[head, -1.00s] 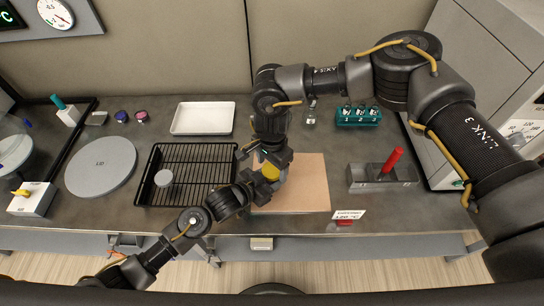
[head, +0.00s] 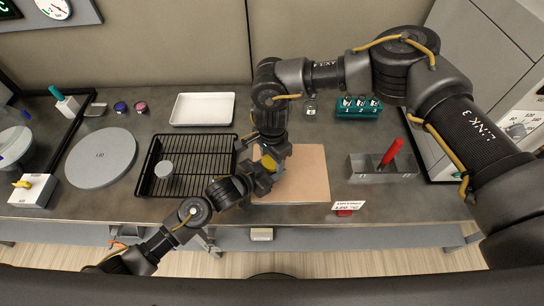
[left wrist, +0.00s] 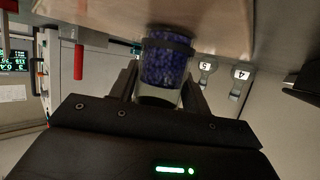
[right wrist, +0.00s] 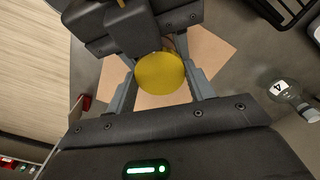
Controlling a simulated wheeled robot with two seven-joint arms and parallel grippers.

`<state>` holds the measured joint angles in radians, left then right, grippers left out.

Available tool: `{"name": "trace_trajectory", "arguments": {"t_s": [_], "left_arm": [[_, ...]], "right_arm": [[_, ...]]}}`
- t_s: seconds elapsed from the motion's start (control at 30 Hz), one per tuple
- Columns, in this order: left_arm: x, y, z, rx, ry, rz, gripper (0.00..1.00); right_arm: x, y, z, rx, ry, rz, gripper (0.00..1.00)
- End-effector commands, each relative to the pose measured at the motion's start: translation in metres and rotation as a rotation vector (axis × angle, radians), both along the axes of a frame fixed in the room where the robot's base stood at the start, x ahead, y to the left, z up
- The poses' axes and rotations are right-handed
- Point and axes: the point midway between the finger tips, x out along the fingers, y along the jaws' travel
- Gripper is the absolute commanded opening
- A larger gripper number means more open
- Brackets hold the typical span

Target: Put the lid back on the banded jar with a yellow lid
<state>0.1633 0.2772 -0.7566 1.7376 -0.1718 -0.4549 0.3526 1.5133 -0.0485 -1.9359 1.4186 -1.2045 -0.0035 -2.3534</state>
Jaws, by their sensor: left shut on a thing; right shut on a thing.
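The banded jar (left wrist: 167,65) shows in the left wrist view, clear with blue contents and a dark band. My left gripper (head: 262,183) is shut on it, with a finger on either side. The yellow lid (right wrist: 161,73) shows in the right wrist view between the fingers of my right gripper (right wrist: 160,85), which is shut on it. The lid also shows in the head view (head: 268,161), where both grippers meet over the tan board (head: 308,178). The lid hides the jar's mouth from above, and I cannot tell whether they touch.
A black wire rack (head: 205,165) with a grey round piece lies left of the board. A grey disc (head: 100,157), a white tray (head: 203,109), a teal numbered holder (head: 359,107) and a metal box with a red handle (head: 385,165) stand around. The board's right part is clear.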

Motion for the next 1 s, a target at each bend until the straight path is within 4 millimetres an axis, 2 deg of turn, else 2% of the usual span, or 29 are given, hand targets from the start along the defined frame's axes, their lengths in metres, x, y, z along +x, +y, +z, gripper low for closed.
{"name": "trace_trajectory", "arguments": {"t_s": [0.2, 0.33, 0.47, 0.73, 0.77, 0.9, 1.0], "left_arm": [[0.0004, 0.0005, -0.0001, 0.0, 0.0, 0.001, 0.0], [0.0005, 0.0005, -0.0001, 0.001, 0.001, 0.002, 0.0], [0.0005, 0.0005, -0.0001, 0.001, 0.001, 0.002, 0.0], [0.0004, 0.0007, -0.0001, 0.001, 0.0, 0.002, 0.0], [0.0004, 0.0007, -0.0001, 0.001, 0.0, 0.002, 0.0], [0.0004, 0.0007, -0.0001, 0.001, 0.0, 0.002, 0.0], [0.0005, 0.0006, -0.0002, 0.001, 0.001, 0.002, 0.0]], "right_arm": [[-0.0007, -0.0002, -0.0008, 0.001, 0.003, -0.458, 0.26], [-0.0002, -0.0003, -0.0007, 0.001, 0.002, -0.665, 0.26], [0.0, -0.0004, -0.0006, 0.0, 0.001, -0.751, 0.26], [0.0, -0.0006, -0.0005, 0.0, 0.0, -0.755, 0.26], [0.0001, -0.0007, -0.0005, 0.0, 0.0, -0.755, 0.57], [-0.0003, -0.0005, -0.0006, -0.001, 0.001, -0.754, 0.75], [-0.0008, -0.0003, -0.001, -0.001, 0.003, -0.753, 0.75]]}}
